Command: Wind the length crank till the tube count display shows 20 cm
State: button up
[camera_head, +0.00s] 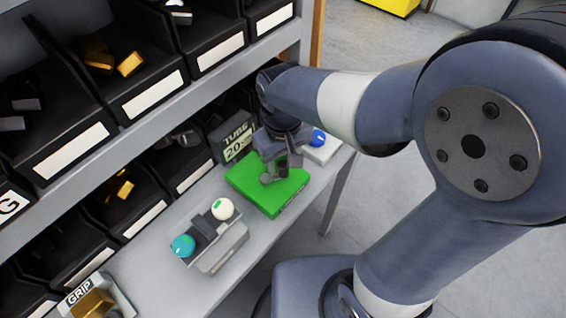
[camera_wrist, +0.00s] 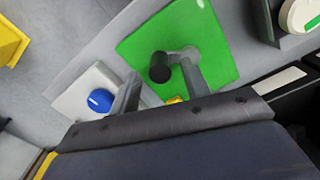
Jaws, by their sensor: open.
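The tube count display (camera_head: 236,142) is a dark box behind the green plate (camera_head: 245,180). It reads "TUBE" with "20" below; the characters after are too small to read surely. The crank stands on the green plate, mostly hidden by my gripper (camera_head: 280,172) in the head view. In the wrist view, its black round handle (camera_wrist: 159,68) and grey arm show against the green plate (camera_wrist: 222,60). My gripper (camera_wrist: 160,78) is open, with one finger on each side of the handle. I cannot tell whether either finger touches it.
A white box with a blue knob (camera_head: 318,137) stands right of the green plate. A grey block with a teal knob (camera_head: 183,245) and a white knob (camera_head: 222,208) stands at the front left. Shelves of black bins line the back. A "GRIP" tray (camera_head: 125,305) is lower left.

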aim_at(283, 164)
notch_tip(283, 164, up, 8)
jog(key=shift+r, duration=0.15)
dwell(0.4)
notch_tip(283, 164, down, 11)
dwell(0.4)
jog(key=shift+r, duration=0.15)
